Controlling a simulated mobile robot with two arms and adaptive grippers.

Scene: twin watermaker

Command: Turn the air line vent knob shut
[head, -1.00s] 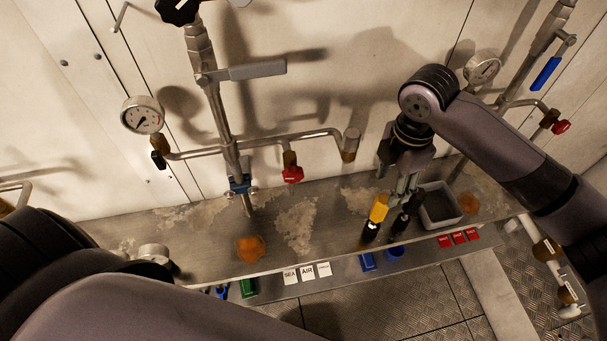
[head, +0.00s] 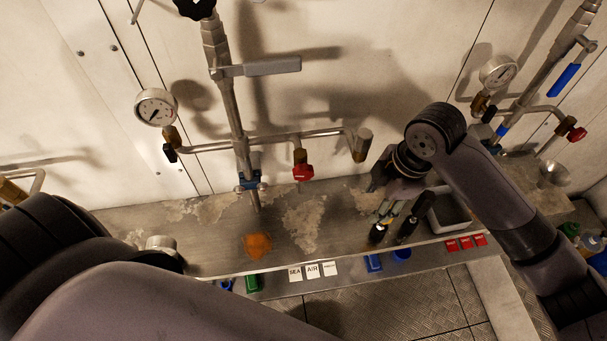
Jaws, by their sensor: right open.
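Two pipe assemblies with small knobs stand against the pale wall. The left one has a red knob (head: 303,172) on its branch and a black knob (head: 170,153) under a gauge. The right one has a red knob (head: 577,134) and a dark knob (head: 489,114) by its gauge. I cannot tell which is the air line vent knob. My right gripper (head: 396,232) is open, pointing down over the shelf, apart from all these knobs. A black-ended object (head: 378,233) is partly hidden at its fingers. My left arm fills the lower left; its gripper is out of view.
The metal shelf (head: 210,240) carries a grey bin (head: 462,216) beside my right gripper. White SEA and AIR cards (head: 312,270) and red tags (head: 466,243) line its front edge. Grey (head: 268,67) and blue (head: 563,79) lever handles stick out from the pipes.

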